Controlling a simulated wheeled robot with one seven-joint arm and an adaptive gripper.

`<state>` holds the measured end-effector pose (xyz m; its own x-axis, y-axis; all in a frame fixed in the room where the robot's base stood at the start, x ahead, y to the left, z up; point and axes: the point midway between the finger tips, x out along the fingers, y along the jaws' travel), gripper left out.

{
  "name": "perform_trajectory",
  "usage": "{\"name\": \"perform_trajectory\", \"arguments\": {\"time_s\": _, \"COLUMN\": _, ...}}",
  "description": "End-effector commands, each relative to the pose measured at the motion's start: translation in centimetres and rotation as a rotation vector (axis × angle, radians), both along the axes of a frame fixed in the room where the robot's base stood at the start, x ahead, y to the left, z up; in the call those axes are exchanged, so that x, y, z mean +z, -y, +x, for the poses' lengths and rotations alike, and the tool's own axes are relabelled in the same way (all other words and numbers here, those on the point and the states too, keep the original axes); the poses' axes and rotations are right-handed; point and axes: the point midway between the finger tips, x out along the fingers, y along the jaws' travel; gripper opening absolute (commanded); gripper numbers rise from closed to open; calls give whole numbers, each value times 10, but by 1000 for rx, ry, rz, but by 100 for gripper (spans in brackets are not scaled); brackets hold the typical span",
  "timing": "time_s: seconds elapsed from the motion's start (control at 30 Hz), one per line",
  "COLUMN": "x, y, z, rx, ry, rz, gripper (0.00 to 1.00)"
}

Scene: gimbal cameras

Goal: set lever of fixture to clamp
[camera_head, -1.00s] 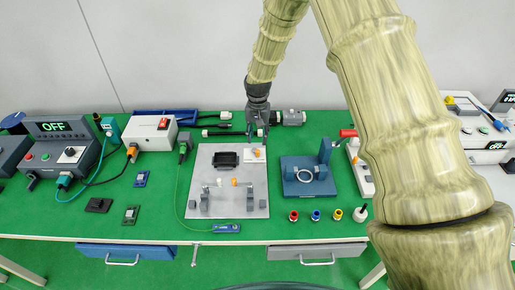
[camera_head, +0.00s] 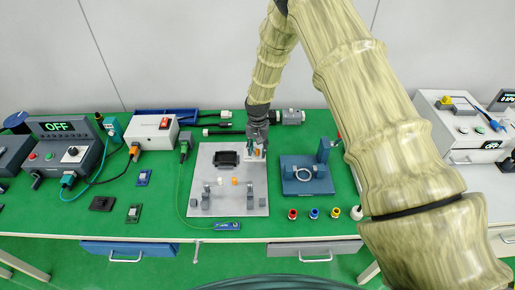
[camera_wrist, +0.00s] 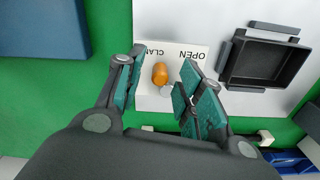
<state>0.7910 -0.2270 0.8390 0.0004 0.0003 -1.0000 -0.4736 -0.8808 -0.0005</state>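The fixture is a light grey plate (camera_head: 228,205) on the green bench; it also shows in the wrist view (camera_wrist: 225,25). Its lever has an orange knob (camera_wrist: 160,73) on a small metal stem, above a white label block (camera_wrist: 152,103) with the words OPEN at right and CLAMP, partly hidden, at left, both upside down in the wrist view. In the head view the orange knob (camera_head: 257,153) shows just below my gripper (camera_head: 258,143). My gripper (camera_wrist: 161,80) is open, with one finger on each side of the knob. I cannot tell whether either finger touches it.
A black open tray (camera_wrist: 263,63) sits on the plate beside the lever. Small brackets and a second orange piece (camera_head: 235,181) stand nearer the front. A blue fixture (camera_head: 307,183) stands to the right. A green cable (camera_head: 180,195) runs along the plate's left side.

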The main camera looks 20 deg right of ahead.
Motion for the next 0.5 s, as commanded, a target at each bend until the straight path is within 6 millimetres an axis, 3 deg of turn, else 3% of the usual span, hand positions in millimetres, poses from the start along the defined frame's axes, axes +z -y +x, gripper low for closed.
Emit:
{"name": "perform_trajectory", "arguments": {"time_s": 0.1, "x": 0, "y": 0, "z": 0, "rx": 0, "ry": 0, "rz": 0, "gripper": 37}}
{"name": "perform_trajectory", "arguments": {"time_s": 0.3, "x": 0, "y": 0, "z": 0, "rx": 0, "ry": 0, "rz": 0, "gripper": 1}}
{"name": "perform_trajectory", "arguments": {"time_s": 0.5, "x": -1, "y": 0, "z": 0, "rx": 7, "ry": 0, "rz": 0, "gripper": 0}}
